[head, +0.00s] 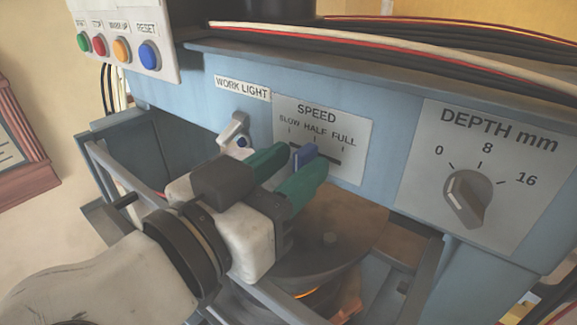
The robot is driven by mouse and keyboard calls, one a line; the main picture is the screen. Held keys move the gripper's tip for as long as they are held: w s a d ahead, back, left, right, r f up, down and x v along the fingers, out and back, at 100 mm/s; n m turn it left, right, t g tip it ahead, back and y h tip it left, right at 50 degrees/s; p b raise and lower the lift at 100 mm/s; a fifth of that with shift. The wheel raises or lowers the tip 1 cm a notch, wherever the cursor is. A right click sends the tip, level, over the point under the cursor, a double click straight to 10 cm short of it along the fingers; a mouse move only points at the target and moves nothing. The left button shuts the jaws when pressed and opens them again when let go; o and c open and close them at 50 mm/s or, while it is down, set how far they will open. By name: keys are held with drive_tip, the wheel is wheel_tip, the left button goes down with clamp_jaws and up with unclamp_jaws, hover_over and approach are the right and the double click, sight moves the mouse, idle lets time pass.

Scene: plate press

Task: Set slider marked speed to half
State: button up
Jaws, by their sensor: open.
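The speed panel (350,165) is a grey plate marked SLOW, HALF and FULL on the blue machine front. The knob shows below and slightly left of the HALF mark; the slot's left part is hidden behind my gripper.
A work light switch (235,137) sits left of the speed panel, close to my gripper. A depth dial (468,198) is at right. Coloured buttons (122,50) are at upper left. A round brown plate (340,228) lies below my gripper. Cables (400,42) run along the top.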

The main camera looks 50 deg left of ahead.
drive_tip(key=b+v, duration=0.2)
drive_tip(key=v, duration=0.8)
drive_tip(key=shift+s+b, duration=0.3)
drive_tip(key=shift+s, duration=0.1)
idle(0.3)
